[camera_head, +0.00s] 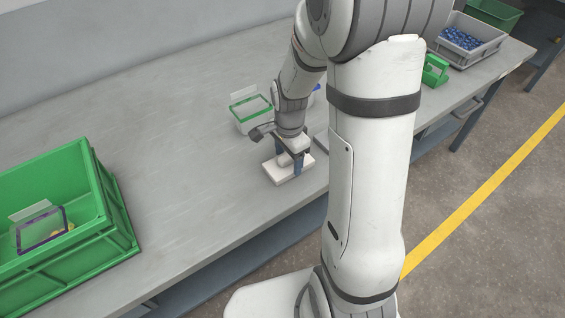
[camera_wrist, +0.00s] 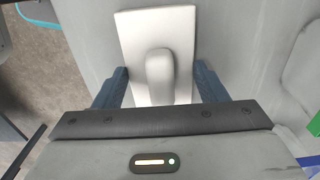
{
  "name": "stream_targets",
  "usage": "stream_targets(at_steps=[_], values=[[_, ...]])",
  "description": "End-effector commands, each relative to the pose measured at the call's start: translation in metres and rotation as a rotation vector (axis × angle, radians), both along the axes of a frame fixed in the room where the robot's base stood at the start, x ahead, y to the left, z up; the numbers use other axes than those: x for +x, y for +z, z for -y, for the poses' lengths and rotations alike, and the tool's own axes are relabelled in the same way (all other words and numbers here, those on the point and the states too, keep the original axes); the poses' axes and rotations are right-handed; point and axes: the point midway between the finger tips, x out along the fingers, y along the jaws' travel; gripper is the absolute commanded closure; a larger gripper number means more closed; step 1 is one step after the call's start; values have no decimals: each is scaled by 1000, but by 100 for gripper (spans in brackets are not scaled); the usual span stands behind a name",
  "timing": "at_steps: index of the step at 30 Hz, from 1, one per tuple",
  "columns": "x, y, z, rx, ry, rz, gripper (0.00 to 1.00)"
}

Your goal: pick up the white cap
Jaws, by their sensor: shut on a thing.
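The white cap (camera_head: 285,177) is a pale rectangular plate with a rounded raised grip on top. It is at the bench's front edge area in the head view, and I cannot tell whether it touches the bench. In the wrist view the cap (camera_wrist: 180,32) lies between the blue fingers, its raised grip pointing toward the palm. My gripper (camera_head: 289,164) points down over the cap, and in the wrist view my gripper (camera_wrist: 161,72) is shut on it, one finger at each side. The fingertips are partly hidden.
A green crate (camera_head: 122,238) with a purple-framed label holder stands on the left. A small white bin (camera_head: 247,121) with a green rim stands just behind my gripper. A grey bin (camera_head: 476,55) of blue parts is at the far right. The bench between crate and gripper is clear.

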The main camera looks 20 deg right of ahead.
Motion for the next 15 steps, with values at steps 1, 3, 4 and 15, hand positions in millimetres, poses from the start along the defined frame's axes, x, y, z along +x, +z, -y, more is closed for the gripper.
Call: stream_targets(at_steps=[1,3,4,15], values=[[0,0,0,0,0,0,56],[0,0,0,0,0,0,61],[0,0,0,0,0,0,64],[0,5,0,0,-1,2,71]])
